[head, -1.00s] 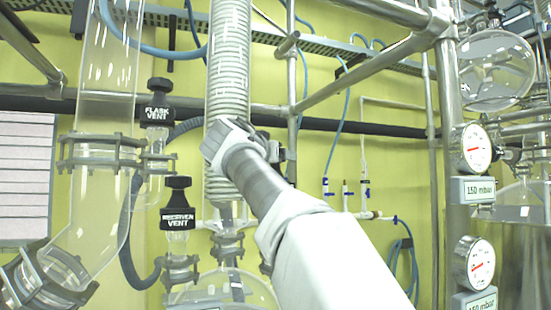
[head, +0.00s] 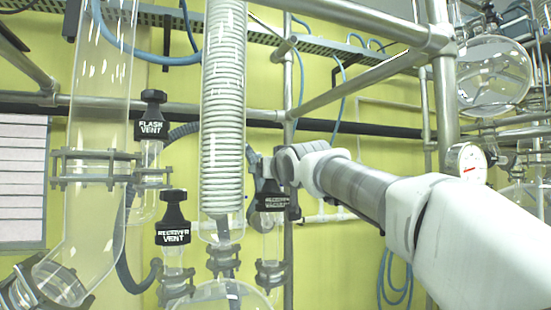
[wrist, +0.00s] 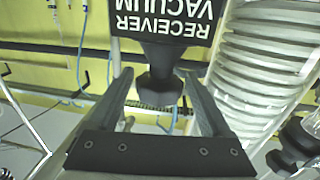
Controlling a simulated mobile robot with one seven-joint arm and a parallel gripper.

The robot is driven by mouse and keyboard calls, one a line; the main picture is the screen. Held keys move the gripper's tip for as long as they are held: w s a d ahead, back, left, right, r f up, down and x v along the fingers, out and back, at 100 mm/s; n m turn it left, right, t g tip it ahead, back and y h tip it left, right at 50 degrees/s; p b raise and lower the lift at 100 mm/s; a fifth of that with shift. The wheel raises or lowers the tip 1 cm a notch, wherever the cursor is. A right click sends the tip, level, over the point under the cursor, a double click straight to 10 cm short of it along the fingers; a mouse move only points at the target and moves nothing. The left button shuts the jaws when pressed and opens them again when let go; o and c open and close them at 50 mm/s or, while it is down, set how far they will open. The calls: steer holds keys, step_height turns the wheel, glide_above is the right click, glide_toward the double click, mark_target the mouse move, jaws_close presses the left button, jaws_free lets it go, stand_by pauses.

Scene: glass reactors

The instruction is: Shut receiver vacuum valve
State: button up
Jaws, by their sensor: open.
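The receiver vacuum valve (head: 273,201) is a black knob with a label plate on a clear glass stem, right of the coiled condenser in the head view. In the wrist view its RECEIVER VACUUM label (wrist: 166,22) is upside down at the top, with the dark knob (wrist: 160,82) below it. My gripper (head: 262,172) is at the top of this valve. In the wrist view the two fingers of my gripper (wrist: 160,98) are apart, one on each side of the knob. A gap shows on the left; contact on the right is unclear.
The coiled glass condenser (head: 224,110) stands just left of my gripper and shows close by in the wrist view (wrist: 262,65). The receiver vent valve (head: 173,220) and flask vent valve (head: 151,118) are further left. A steel frame post (head: 288,90) stands behind.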

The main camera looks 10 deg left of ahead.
steer(key=shift+d+r+p, duration=0.2)
steer(key=shift+r+p, duration=0.15)
steer(key=shift+p, duration=0.35)
steer(key=shift+f+g+y+b, duration=0.3)
steer(key=shift+f+y+b, duration=0.1)
steer(key=shift+f+b, duration=0.1)
steer(key=shift+w+a+n+y+b, duration=0.1)
steer(key=shift+n+y+b, duration=0.2)
steer(key=shift+n, duration=0.2)
steer(key=shift+s+r+n+g+y, duration=0.2)
steer(key=shift+r+n+g+y, duration=0.1)
steer(key=shift+g+y, duration=0.1)
steer(key=c, duration=1.1)
steer(key=o, duration=1.1)
steer(key=shift+f+b, duration=0.1)
steer(key=shift+b, duration=0.2)
